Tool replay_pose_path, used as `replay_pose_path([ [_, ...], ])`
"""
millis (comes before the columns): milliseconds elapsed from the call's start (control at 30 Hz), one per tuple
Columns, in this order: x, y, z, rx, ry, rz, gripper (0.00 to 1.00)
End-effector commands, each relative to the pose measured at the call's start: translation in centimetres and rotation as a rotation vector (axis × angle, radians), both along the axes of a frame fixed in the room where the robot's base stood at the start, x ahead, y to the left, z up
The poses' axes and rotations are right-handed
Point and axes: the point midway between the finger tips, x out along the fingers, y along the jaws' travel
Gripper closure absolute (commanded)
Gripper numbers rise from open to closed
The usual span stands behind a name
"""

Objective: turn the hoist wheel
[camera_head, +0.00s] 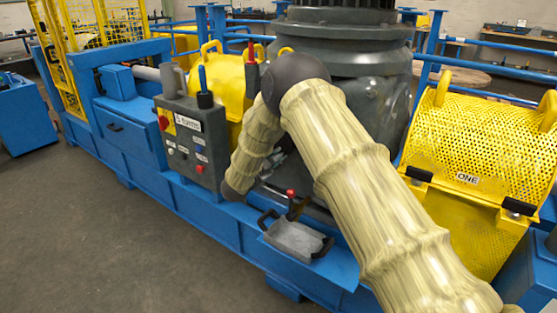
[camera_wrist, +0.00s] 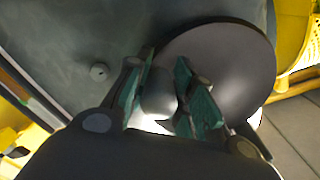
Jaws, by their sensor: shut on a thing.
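A dark, smooth round disc that looks like the hoist wheel (camera_wrist: 232,62) fills the upper right of the wrist view. A light grey rounded handle (camera_wrist: 158,102) stands in front of its left edge. My gripper (camera_wrist: 166,88) has its green-padded fingers on both sides of this handle and is shut on it. Whether the handle is fixed to the disc is hard to tell. In the head view my sleeved arm hides the gripper and the wheel, in front of the large grey machine housing (camera_head: 385,95).
A grey control box (camera_head: 194,140) with buttons stands left of my arm. A small grey tray (camera_head: 295,240) with black handles and a red-knobbed lever (camera_head: 291,200) are below. A yellow perforated guard (camera_head: 480,125) is at right. Open floor (camera_head: 100,240) lies at front left.

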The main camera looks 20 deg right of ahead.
Motion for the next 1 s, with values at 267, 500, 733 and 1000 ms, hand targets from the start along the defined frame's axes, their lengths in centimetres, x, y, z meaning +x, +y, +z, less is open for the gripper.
replay_pose_path([
  [267,0.0,0.1,0.1,-0.001,0.000,0.002,0.60],
  [500,0.0,-0.1,0.0,-0.001,0.002,0.000,0.54],
  [733,-0.4,0.5,0.1,-0.002,0.001,0.001,0.54],
  [1000,-2.9,3.8,0.0,-0.001,0.003,0.002,0.54],
])
